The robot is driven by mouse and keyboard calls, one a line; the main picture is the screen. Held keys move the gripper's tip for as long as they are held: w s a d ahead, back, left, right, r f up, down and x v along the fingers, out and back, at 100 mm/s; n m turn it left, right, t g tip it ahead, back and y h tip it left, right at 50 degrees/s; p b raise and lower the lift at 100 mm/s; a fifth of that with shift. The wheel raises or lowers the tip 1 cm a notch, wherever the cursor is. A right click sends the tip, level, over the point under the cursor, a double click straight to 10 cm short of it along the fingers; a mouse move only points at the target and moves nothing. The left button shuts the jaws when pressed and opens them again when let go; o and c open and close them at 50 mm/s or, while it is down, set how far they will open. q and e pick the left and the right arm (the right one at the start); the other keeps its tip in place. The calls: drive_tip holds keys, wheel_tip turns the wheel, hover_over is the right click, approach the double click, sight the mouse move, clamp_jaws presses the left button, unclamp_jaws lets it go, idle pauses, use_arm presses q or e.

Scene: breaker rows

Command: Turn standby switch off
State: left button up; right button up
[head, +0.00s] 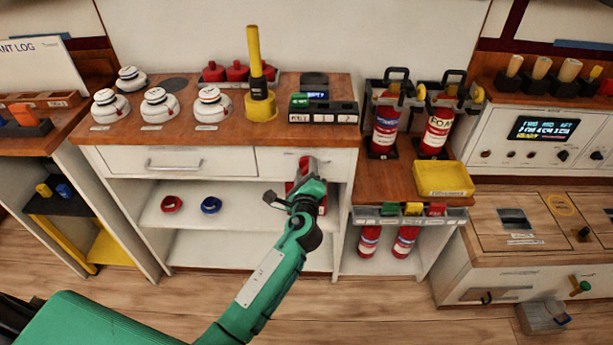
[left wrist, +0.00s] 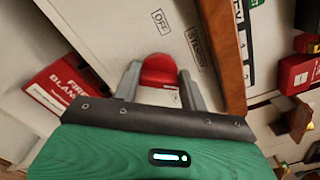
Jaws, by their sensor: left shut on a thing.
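The standby switch is a red handle (left wrist: 158,70) on a pale cabinet face. The labels OFF (left wrist: 160,20) and STANDBY (left wrist: 197,47) are printed beside it. My left gripper (left wrist: 160,82) is shut on the red handle, with one grey finger on each side of it. In the head view my left gripper (head: 304,188) is at the right end of the cabinet front, just below the wooden top. The lower part of the switch is hidden by the gripper, and I cannot tell which label it points to. My right gripper is not in view.
A red fire blanket box (left wrist: 70,88) is close beside the gripper. The wooden counter (head: 230,120) above holds white detectors (head: 160,105), a yellow post (head: 256,75) and a black breaker block (head: 322,110). Fire extinguishers (head: 386,128) stand to the right. The shelf below has free room.

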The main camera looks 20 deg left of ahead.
use_arm(q)
drive_tip(key=n+b, duration=0.3)
drive_tip(key=n, duration=0.2)
drive_tip(key=shift+f, duration=0.2)
drive_tip(key=shift+n+b, duration=0.5)
drive_tip(key=shift+n, duration=0.8)
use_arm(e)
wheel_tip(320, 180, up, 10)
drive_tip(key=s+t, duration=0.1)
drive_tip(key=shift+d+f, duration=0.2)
use_arm(q)
drive_tip(key=o, duration=1)
drive_tip(key=shift+a, duration=0.1)
drive_tip(key=shift+c, duration=0.2)
drive_tip(key=shift+s, duration=0.1)
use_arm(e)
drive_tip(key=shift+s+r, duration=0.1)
